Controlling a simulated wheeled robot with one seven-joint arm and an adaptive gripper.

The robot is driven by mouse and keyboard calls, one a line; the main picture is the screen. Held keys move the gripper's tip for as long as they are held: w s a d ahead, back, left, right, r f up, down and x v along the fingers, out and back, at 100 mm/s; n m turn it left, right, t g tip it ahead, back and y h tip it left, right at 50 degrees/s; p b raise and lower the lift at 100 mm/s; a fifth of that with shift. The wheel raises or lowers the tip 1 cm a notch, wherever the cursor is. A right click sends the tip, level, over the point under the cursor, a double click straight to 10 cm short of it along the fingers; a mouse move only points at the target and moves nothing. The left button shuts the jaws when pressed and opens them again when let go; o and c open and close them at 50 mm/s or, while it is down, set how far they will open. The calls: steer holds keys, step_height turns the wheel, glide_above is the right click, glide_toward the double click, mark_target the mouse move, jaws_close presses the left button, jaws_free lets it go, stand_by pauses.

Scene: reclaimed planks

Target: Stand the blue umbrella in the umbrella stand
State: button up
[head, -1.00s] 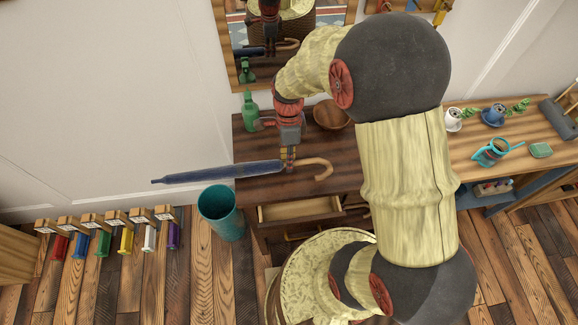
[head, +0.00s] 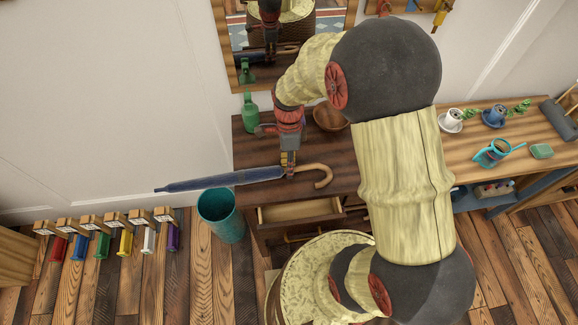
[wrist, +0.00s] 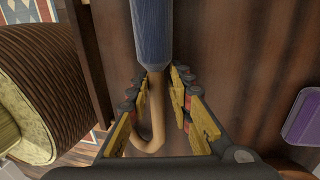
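The furled blue umbrella (head: 215,180) lies level across the left part of the wooden table, its tip sticking out past the table's left edge. Its curved wooden handle (head: 324,176) points right. My gripper (head: 288,173) is low over the umbrella where the canopy meets the handle. In the wrist view, my fingertips (wrist: 160,76) are on either side of the handle neck (wrist: 156,95), with a gap visible on the right side, so they look open around it. The teal umbrella stand (head: 222,221) is on the floor left of the table, open at the top, below the umbrella.
A green bottle (head: 250,112) and a wooden bowl (head: 331,116) stand at the table's back, under a mirror (head: 236,75). An open drawer (head: 300,209) juts from the front. Several coloured items (head: 103,243) line the floor left. A side bench (head: 470,150) holds cups.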

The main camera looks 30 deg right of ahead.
steer(key=p+v, duration=0.4)
steer(key=v, duration=0.8)
steer(key=s+a+r+n+t, duration=0.3)
steer(key=s+r+n, duration=0.4)
steer(key=r+n, duration=0.3)
steer(key=s+a+r+n+t+h, duration=0.1)
steer(key=s+r+n+t, duration=0.3)
steer(key=r+n, duration=0.7)
steer(key=s+a+n, duration=0.1)
steer(key=s, duration=0.1)
steer(key=shift+s+a+t, duration=0.4)
steer(key=shift+o, duration=0.3)
